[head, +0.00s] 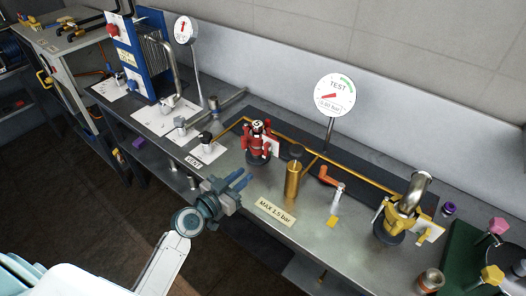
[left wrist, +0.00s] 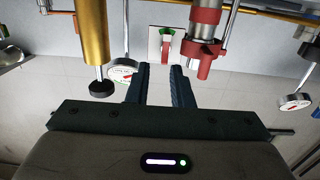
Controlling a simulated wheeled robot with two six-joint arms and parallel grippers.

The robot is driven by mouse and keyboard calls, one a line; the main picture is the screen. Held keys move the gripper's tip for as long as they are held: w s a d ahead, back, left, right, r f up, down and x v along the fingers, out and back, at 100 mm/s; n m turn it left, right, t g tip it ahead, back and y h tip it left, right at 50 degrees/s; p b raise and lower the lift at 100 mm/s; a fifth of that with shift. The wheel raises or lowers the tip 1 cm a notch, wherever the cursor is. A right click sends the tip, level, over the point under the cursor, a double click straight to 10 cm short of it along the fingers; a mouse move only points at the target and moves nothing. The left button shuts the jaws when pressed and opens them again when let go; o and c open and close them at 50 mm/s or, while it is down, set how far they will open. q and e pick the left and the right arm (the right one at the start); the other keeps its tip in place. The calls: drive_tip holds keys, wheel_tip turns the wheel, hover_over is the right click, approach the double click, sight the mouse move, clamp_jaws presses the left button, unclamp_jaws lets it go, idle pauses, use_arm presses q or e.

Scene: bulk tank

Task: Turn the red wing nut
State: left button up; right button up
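A red clamp fitting (head: 258,142) stands on the bench around an upright pipe, with a white card beside it. In the left wrist view, which looks upside down, the red fitting (left wrist: 203,48) is just beyond and right of my fingers. A red lug sticks out from it; I cannot tell surely whether this is the wing nut. My right gripper is in neither view.
A brass cylinder (head: 293,180) with a dark knob stands right of the red fitting. An orange-handled valve (head: 329,176), a TEST gauge (head: 335,95) and a yellow clamp fitting (head: 390,222) are farther right. A MAX 1.5 bar label (head: 275,212) lies at the bench's front.

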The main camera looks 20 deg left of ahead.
sight(264, 150)
use_arm(q)
drive_tip(key=shift+t, duration=0.4)
drive_tip(key=p+x, duration=0.1)
drive_tip(key=x, duration=0.2)
drive_tip(key=p+x, duration=0.1)
drive_tip(key=x, duration=0.2)
drive_tip(key=a+r+p+x, duration=0.1)
drive_tip(key=x, duration=0.3)
drive_tip(key=shift+w+d, duration=0.1)
drive_tip(key=shift+w, duration=0.2)
drive_tip(key=shift+w+d+p, duration=0.15)
drive_tip(key=shift+w+p, duration=0.15)
drive_tip(key=shift+w, duration=0.1)
clamp_jaws()
